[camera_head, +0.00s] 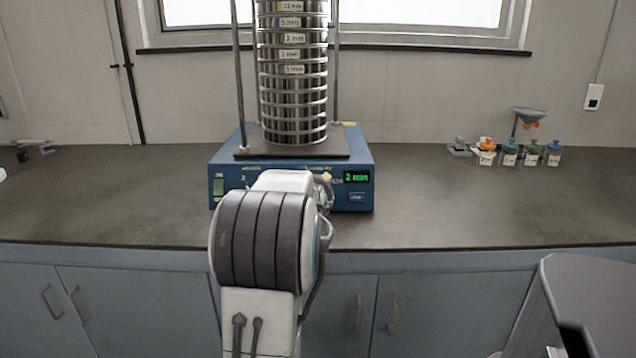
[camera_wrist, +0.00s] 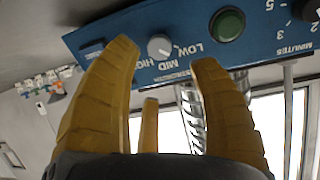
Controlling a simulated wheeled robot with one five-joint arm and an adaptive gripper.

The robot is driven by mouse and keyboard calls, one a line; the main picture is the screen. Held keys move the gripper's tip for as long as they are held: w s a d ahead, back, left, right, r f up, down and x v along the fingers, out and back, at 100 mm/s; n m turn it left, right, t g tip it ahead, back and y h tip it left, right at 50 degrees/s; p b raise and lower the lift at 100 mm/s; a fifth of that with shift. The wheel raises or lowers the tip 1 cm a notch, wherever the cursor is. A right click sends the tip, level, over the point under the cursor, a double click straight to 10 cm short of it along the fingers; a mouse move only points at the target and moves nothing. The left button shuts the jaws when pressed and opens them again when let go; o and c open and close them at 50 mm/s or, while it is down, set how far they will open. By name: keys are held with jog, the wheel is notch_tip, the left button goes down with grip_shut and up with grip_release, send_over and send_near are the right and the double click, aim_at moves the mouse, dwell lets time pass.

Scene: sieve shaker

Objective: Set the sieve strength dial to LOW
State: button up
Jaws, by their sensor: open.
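The sieve shaker's blue base (camera_head: 232,163) stands on the bench, with its front panel largely hidden behind my arm in the head view. In the wrist view the panel (camera_wrist: 268,36) appears upside down. The grey-white strength dial (camera_wrist: 160,46) is on it, near the labels LOW, MID, HIGH and STRENGTH. I cannot tell surely which label the dial points to. My gripper (camera_wrist: 165,54) is open, its yellow fingers spread to either side of the dial in the picture. No clear contact shows. In the head view only a bit of yellow finger shows beside the arm.
A green round button (camera_wrist: 228,24) is beside the LOW label, and a minutes dial (camera_wrist: 308,10) is farther right. A tall sieve stack (camera_head: 293,80) stands on the base between two rods. The green display (camera_head: 357,177) reads 2 min. Small bottles (camera_head: 531,153) stand at the right.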

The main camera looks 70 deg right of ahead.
jog(key=shift+x, duration=3.8)
jog(key=shift+a+f, duration=0.1)
jog(key=shift+f, duration=0.1)
jog(key=shift+c, duration=0.3)
grip_shut()
